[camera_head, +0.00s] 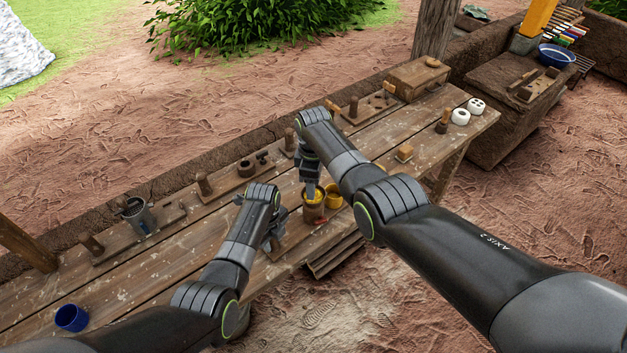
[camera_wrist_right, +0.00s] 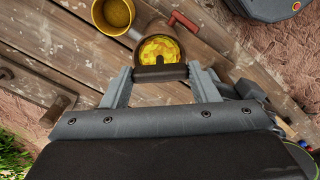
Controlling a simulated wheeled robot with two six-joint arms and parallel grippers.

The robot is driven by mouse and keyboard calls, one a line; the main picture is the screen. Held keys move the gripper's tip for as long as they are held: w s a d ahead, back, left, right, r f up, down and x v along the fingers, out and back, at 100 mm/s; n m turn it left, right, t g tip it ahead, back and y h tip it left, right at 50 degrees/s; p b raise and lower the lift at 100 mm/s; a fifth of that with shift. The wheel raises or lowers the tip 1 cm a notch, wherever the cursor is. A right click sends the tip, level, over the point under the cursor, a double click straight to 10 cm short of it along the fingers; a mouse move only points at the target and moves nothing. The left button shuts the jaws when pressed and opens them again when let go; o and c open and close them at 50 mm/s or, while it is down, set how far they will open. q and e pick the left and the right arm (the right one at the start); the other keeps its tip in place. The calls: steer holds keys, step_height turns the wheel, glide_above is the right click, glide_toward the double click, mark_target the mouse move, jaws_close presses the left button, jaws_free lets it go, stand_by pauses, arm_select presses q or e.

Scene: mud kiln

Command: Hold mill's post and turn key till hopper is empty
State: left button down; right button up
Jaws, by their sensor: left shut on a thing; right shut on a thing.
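The mill's brown round hopper (camera_head: 314,212) stands near the table's front edge, with yellow grain inside, clearest in the right wrist view (camera_wrist_right: 160,48). My right gripper (camera_head: 311,188) reaches down over it. In its wrist view the fingers are shut on the dark key (camera_wrist_right: 160,73), at the hopper's rim. My left gripper (camera_head: 283,217) is just left of the hopper, low over the table, shut on the mill's post, which the gripper mostly hides. A small red part (camera_wrist_right: 184,20) sticks out from the mill's side.
A yellow cup (camera_head: 333,196) stands right beside the mill. A blue cup (camera_head: 71,318) stands at the table's left end. Wooden boards with pegs line the back edge, one with a metal cup (camera_head: 138,216). White round pieces (camera_head: 460,117) lie at the right end.

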steer(key=m, duration=0.5)
steer(key=shift+m, duration=0.4)
steer(key=m, duration=0.5)
steer(key=shift+m, duration=0.4)
steer(key=o, duration=1)
step_height(320, 180, up, 12)
